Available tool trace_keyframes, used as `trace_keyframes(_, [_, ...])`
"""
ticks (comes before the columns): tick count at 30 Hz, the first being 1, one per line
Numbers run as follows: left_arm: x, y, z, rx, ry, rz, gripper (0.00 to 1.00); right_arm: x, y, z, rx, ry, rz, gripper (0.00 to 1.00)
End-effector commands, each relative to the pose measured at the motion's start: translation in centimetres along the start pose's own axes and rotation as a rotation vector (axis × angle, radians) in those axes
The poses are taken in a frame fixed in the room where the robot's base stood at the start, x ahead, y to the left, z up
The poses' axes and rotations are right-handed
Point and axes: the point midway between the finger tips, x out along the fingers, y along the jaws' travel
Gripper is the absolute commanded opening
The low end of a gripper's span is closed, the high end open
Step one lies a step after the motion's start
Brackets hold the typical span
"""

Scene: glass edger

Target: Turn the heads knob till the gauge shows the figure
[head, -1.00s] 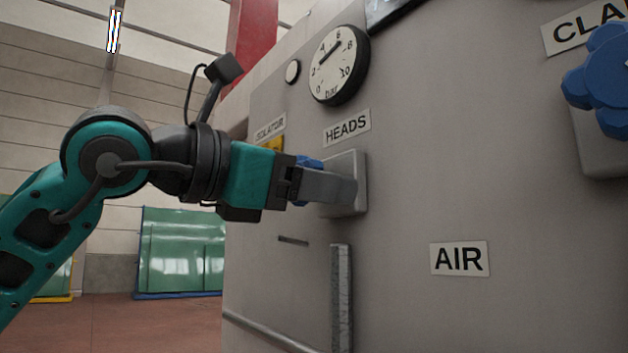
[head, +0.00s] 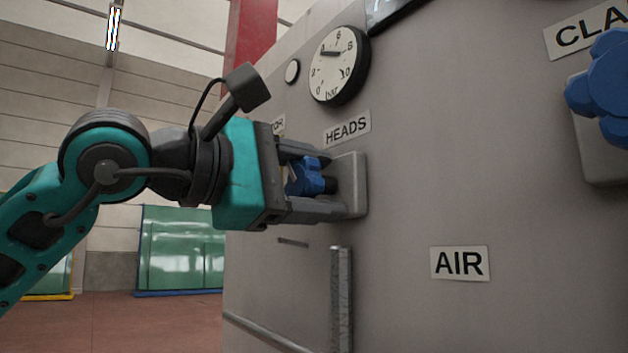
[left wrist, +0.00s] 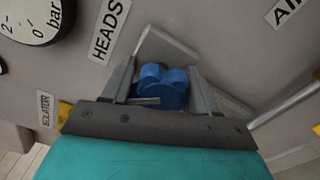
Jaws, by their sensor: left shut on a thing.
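The blue heads knob (head: 305,177) sticks out from a grey mounting plate (head: 352,182) under the HEADS label (head: 347,130). My left gripper (head: 328,184) has one finger above the knob and one below it, and is shut on it. In the left wrist view the lobed knob (left wrist: 163,88) lies between the two fingers. The round white gauge (head: 333,65), marked in bar from 0 to 10, is above the label. Its dark needle lies nearly level, with its left end close to the 4. My right gripper is not in view.
An AIR label (head: 459,263) is on the grey panel at lower right. A larger blue knob (head: 605,88) is at the right edge, under a cut-off label. A vertical metal handle (head: 341,298) is below the heads knob. Green glass sheets (head: 182,250) stand behind at left.

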Motion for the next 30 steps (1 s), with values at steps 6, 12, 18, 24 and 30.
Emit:
trace_keyframes(6, [0.0,-0.04,-0.02,0.072,0.001,-0.002,0.28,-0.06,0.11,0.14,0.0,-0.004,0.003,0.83])
trace_keyframes(12, [0.0,-0.05,-0.02,0.096,0.001,-0.001,0.28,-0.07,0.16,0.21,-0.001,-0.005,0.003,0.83])
trace_keyframes(18, [0.0,-0.05,-0.01,0.098,0.001,-0.001,0.28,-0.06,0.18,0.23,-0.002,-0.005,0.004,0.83])
trace_keyframes(24, [0.01,-0.05,-0.02,0.097,0.001,-0.001,0.62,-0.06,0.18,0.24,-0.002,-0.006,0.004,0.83])
trace_keyframes(30, [0.0,-0.03,-0.01,0.097,0.0,-0.001,0.82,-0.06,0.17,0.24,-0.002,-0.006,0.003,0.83])
